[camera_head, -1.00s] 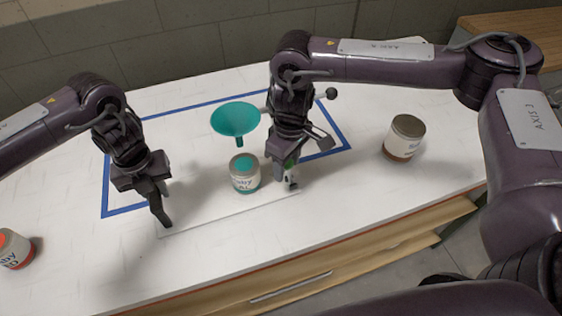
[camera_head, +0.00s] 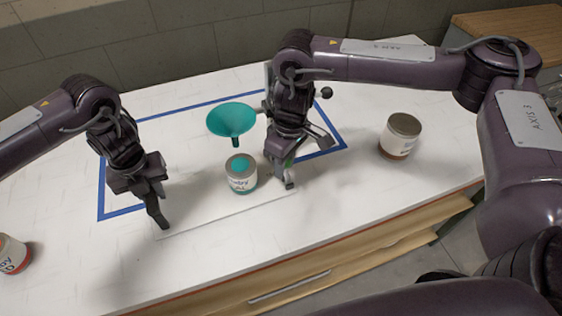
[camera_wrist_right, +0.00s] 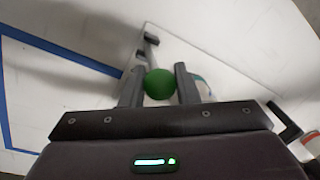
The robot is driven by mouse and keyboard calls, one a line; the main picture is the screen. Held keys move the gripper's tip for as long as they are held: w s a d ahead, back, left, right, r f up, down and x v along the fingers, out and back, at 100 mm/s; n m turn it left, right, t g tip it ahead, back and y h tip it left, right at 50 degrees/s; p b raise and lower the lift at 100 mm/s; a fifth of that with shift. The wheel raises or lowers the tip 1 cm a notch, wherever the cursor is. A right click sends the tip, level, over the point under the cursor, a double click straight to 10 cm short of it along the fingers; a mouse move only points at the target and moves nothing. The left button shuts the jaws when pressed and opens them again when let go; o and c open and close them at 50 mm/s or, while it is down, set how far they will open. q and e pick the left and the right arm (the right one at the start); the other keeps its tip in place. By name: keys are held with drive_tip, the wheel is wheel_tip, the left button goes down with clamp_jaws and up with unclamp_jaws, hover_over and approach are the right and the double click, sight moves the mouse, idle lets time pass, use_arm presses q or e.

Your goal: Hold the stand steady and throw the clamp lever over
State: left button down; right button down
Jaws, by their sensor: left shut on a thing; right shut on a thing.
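The stand has a flat white base plate (camera_head: 215,222) on the table and a teal funnel (camera_head: 231,121) held above it. Its post is mostly hidden behind my right arm. My left gripper (camera_head: 160,218) points down and is shut at the plate's left edge, near its front corner. My right gripper (camera_head: 283,172) is shut on the clamp lever's green knob, right of the funnel. In the right wrist view the green knob (camera_wrist_right: 159,84) sits between the two fingers. The rest of the lever is mostly hidden by the gripper.
An open can with teal contents (camera_head: 241,174) stands below the funnel, close to my right gripper. Blue tape (camera_head: 125,211) outlines an area.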

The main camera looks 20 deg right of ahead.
drive_tip(key=d+y, duration=0.2)
drive_tip(key=y, duration=0.1)
drive_tip(key=d+y, duration=0.1)
drive_tip(key=shift+d+f, duration=0.2)
drive_tip(key=shift+f, duration=0.05)
use_arm(q)
drive_tip(key=shift+a, duration=0.1)
use_arm(e)
drive_tip(key=shift+w+d+f+y, duration=0.1)
drive_tip(key=shift+d+f+y, duration=0.15)
drive_tip(key=shift+d+y, duration=0.55)
drive_tip(key=shift+d+f+y, duration=0.2)
drive_tip(key=shift+d+y, duration=0.2)
drive_tip(key=shift+y, duration=0.8)
drive_tip(key=c, duration=1.1)
unclamp_jaws()
drive_tip(key=shift+c, duration=0.2)
drive_tip(key=shift+r, duration=0.1)
drive_tip(key=shift+d+r, duration=0.25)
drive_tip(key=v, duration=1.1)
drive_tip(key=shift+w+d, duration=0.1)
drive_tip(key=shift+w, duration=0.1)
